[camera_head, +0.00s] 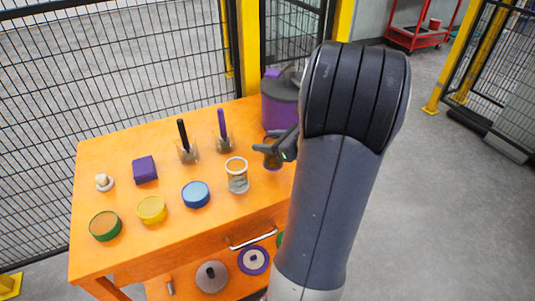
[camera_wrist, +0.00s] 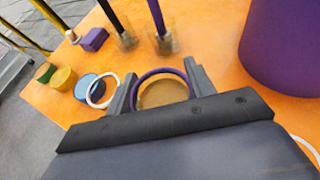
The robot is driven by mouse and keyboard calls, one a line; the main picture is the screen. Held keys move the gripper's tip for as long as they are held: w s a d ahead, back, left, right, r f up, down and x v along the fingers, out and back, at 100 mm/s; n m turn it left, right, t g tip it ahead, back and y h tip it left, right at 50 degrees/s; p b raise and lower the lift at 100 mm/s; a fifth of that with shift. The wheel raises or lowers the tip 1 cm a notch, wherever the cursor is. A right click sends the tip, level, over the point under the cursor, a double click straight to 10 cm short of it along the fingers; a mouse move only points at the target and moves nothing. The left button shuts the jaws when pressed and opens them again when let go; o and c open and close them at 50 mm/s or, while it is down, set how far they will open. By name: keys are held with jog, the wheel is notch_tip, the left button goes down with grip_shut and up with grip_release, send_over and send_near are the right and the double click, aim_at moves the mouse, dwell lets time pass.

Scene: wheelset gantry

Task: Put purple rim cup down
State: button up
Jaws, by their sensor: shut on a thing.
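The purple rim cup (camera_wrist: 162,92) is between the two fingers of my gripper (camera_wrist: 157,88) in the wrist view. Its round purple rim shows, with a tan inside. My gripper (camera_head: 282,147) is shut on the cup, at the right part of the orange table (camera_head: 110,256). In the head view only part of the cup (camera_head: 271,158) shows beside the fingers, and my arm hides what lies to the right. I cannot tell whether the cup's base touches the table top.
A clear cup with a white-orange rim (camera_head: 237,175) stands close left of my gripper. A large purple container (camera_head: 279,104) stands behind. Two holders (camera_head: 188,152) (camera_head: 224,143) with upright sticks, a purple box (camera_head: 145,169) and blue (camera_head: 195,194), yellow (camera_head: 152,210) and green (camera_head: 105,226) round tins stand further left.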

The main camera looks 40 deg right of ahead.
jog(key=shift+f, duration=1.9)
jog(key=shift+b, duration=0.3)
jog(key=shift+f, duration=0.2)
jog(key=o, duration=1.1)
jog(key=shift+r, duration=0.1)
jog(key=shift+r, duration=0.15)
jog(key=shift+s+d+r, duration=0.1)
jog(key=shift+s, duration=0.15)
jog(key=v, duration=1.1)
jog(key=shift+s+r+p, duration=0.1)
jog(key=shift+s+p, duration=0.1)
jog(key=shift+p, duration=0.2)
